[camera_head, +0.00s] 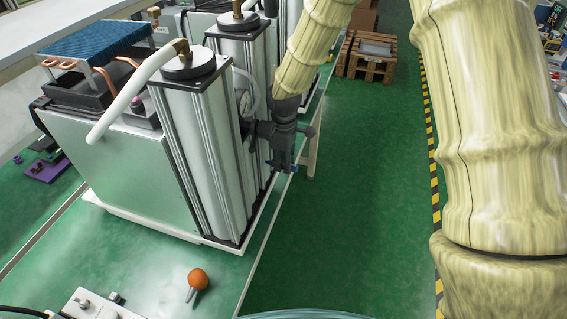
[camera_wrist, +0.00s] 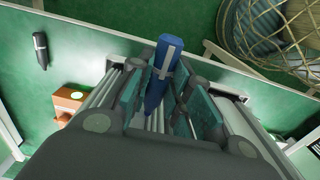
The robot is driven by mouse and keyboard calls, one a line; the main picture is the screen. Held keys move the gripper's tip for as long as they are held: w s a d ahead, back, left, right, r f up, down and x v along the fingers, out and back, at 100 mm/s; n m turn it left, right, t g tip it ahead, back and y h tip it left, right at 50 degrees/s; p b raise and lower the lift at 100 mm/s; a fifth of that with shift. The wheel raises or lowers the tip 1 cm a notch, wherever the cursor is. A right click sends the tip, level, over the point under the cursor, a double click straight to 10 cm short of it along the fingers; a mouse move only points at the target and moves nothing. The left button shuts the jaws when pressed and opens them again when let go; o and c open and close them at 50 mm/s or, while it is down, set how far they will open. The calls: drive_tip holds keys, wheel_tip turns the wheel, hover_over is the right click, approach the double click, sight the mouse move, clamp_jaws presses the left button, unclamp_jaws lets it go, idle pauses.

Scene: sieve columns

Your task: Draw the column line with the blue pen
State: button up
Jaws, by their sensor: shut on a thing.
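In the wrist view, my gripper (camera_wrist: 161,92) is shut on a blue pen (camera_wrist: 165,62), which sits between the two teal-lined fingers. In the head view, my gripper (camera_head: 283,150) is at the right side of the silver sieve columns, with a bit of blue at its tip. The nearest column (camera_head: 205,150) stands upright with a black cap on top. Another column (camera_head: 245,50) stands behind it. I cannot tell whether the pen touches a column, and no drawn line can be made out.
A white machine housing (camera_head: 110,165) with a white hose (camera_head: 130,92) adjoins the columns. An orange-ended tool (camera_head: 197,280) lies on the green bench. A dark pen-like object (camera_wrist: 40,50) lies on green in the wrist view. Pallets (camera_head: 368,66) stand behind; the green floor (camera_head: 350,200) is clear.

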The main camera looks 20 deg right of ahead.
drive_tip(key=w+d+p, duration=0.2)
drive_tip(key=w+d, duration=0.2)
drive_tip(key=w, duration=0.1)
drive_tip(key=shift+w, duration=0.4)
idle(0.5)
drive_tip(key=shift+a, duration=0.1)
drive_tip(key=shift+s+a+p, duration=0.25)
drive_tip(key=shift+s+a, duration=0.5)
drive_tip(key=shift+s, duration=0.35)
drive_tip(key=shift+s+a+p, duration=0.25)
drive_tip(key=shift+s+a, duration=0.5)
drive_tip(key=shift+s, duration=0.4)
drive_tip(key=shift+s+a+p, duration=0.25)
drive_tip(key=shift+s+a, duration=0.5)
drive_tip(key=shift+s, duration=0.35)
drive_tip(key=shift+d, duration=0.15)
drive_tip(key=shift+s+d+p, duration=0.25)
drive_tip(key=shift+s+d, duration=0.3)
drive_tip(key=shift+d, duration=0.25)
drive_tip(key=shift+s+d+p, duration=0.2)
drive_tip(key=shift+s+d, duration=0.35)
drive_tip(key=shift+d, duration=0.25)
drive_tip(key=shift+s+d+p, duration=0.25)
drive_tip(key=shift+s+d, duration=0.3)
drive_tip(key=shift+d, duration=0.25)
